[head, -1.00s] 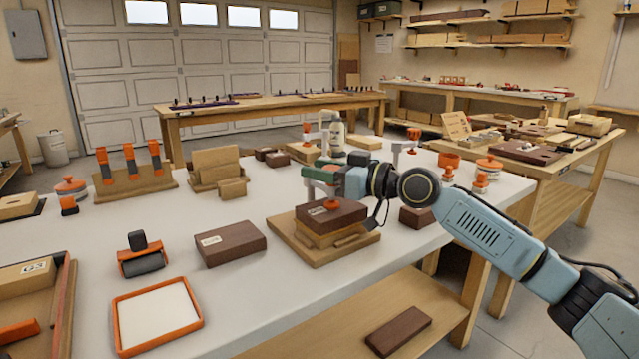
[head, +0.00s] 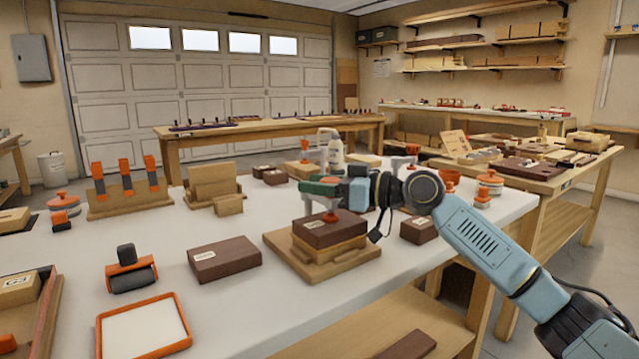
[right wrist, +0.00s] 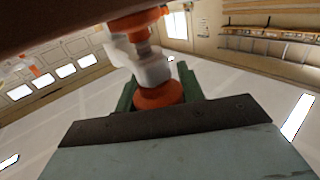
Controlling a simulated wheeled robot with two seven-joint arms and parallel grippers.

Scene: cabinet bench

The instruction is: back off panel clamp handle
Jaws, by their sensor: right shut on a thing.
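My right gripper (head: 318,187), with green fingers, is above the dark brown panel (head: 345,229). In the right wrist view its green fingers are on either side of an orange clamp handle (right wrist: 160,95), and it is shut on that handle. Above the handle in that view are a pale clamp body (right wrist: 150,66) and another orange part (right wrist: 136,20) near a dark surface. In the head view an orange clamp pad (head: 330,217) rests on the panel. The panel lies on wooden blocks on a wooden board (head: 287,254). My gripper hides most of the clamp. My left gripper is not in view.
A dark labelled block (head: 225,261) lies left of the board, and another dark block (head: 418,230) lies to its right. An orange-rimmed tray (head: 101,341) and a roller (head: 132,272) are at the front left.

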